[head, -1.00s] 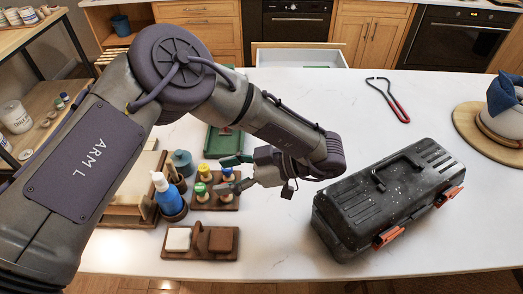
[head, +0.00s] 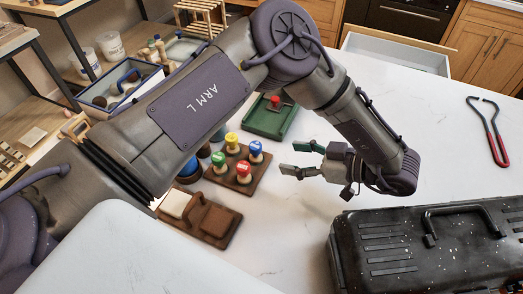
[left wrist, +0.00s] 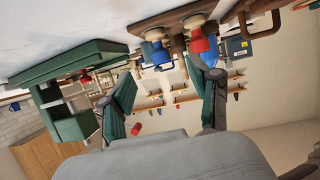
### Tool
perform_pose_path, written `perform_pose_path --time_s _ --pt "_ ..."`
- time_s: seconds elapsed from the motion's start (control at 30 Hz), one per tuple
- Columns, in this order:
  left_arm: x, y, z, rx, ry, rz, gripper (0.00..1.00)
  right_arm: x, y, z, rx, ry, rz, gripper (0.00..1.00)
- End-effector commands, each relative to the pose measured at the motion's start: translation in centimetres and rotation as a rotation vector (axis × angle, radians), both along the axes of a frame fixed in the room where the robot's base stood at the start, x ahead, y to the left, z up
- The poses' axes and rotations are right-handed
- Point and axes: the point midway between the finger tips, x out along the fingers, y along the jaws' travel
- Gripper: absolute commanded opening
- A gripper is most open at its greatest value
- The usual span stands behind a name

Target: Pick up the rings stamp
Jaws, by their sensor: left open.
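A wooden rack (head: 216,176) holds upright stamps with yellow (head: 231,142), blue (head: 255,150), green (head: 218,160) and red (head: 243,170) tops. I cannot tell which is the rings stamp; any top markings are too small to read. My left gripper (head: 294,158) is open and empty, just right of the rack, its fingers pointing left toward the stamps without touching them. In the left wrist view, a blue stamp (left wrist: 158,52) and a red stamp (left wrist: 199,42) show beyond the open fingers. My right gripper is not in view.
A green tray (head: 268,119) with a red-knobbed item lies behind the rack. A brown holder (head: 214,221) with a white block is in front. A black toolbox (head: 420,245) stands right, red-handled tool (head: 490,130) behind it. The counter between rack and toolbox is clear.

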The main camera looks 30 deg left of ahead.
Motion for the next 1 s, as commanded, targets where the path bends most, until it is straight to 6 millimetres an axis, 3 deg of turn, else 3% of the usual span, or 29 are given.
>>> perform_pose_path --time_s 0.2,0.47,0.7,1.0 --pt "0.0 3.9 -1.4 0.0 0.005 0.003 0.62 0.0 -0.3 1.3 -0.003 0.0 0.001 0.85" --pt "0.1 5.8 -2.1 0.0 0.002 0.001 0.62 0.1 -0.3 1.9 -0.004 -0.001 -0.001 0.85" --pt "0.6 9.0 -3.3 0.001 0.002 0.002 0.62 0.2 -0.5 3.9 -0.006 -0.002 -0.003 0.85" --pt "0.6 10.1 -4.1 0.0 0.0 0.0 0.62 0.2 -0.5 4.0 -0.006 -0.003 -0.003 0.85"
